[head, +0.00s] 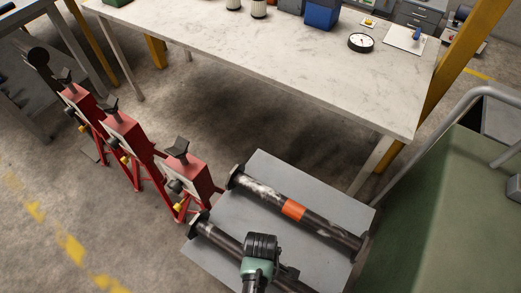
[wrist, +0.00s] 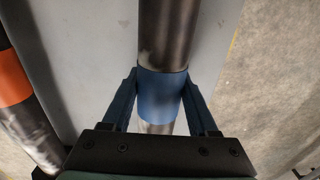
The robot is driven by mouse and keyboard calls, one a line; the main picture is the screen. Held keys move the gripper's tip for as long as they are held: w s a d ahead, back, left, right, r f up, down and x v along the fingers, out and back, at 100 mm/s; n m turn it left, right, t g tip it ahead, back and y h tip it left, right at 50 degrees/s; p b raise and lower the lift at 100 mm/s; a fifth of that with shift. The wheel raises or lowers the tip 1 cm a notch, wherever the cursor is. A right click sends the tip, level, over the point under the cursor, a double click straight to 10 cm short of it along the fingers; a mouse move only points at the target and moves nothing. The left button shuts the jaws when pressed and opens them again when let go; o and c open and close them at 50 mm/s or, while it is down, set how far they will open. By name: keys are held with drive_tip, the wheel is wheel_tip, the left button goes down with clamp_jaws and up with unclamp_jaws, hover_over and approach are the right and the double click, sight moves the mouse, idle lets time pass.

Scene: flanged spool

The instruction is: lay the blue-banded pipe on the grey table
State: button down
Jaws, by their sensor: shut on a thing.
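The blue-banded pipe (head: 220,238) is dark and flanged at its left end. In the head view it is over the near side of the low grey table (head: 262,180), and my arm hides its band. In the wrist view the blue band (wrist: 160,97) is between the fingers of my gripper (wrist: 160,85), which is shut on the pipe at the band. The grey table (wrist: 100,40) shows beneath it. I cannot tell whether the pipe touches the table or is slightly above it.
An orange-banded pipe (head: 293,210) lies roughly parallel, farther back on the grey table. Several red stands (head: 125,140) are at its left. A large pale workbench (head: 260,55) is behind, and a green machine (head: 455,225) is at the right.

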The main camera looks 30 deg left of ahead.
drive_tip(key=shift+w+r, duration=0.1)
drive_tip(key=shift+w, duration=0.05)
drive_tip(key=shift+c, duration=0.4)
unclamp_jaws()
drive_tip(key=shift+s, duration=0.2)
wheel_tip(320, 180, up, 13)
drive_tip(key=p, duration=0.2)
drive_tip(key=shift+w, duration=0.1)
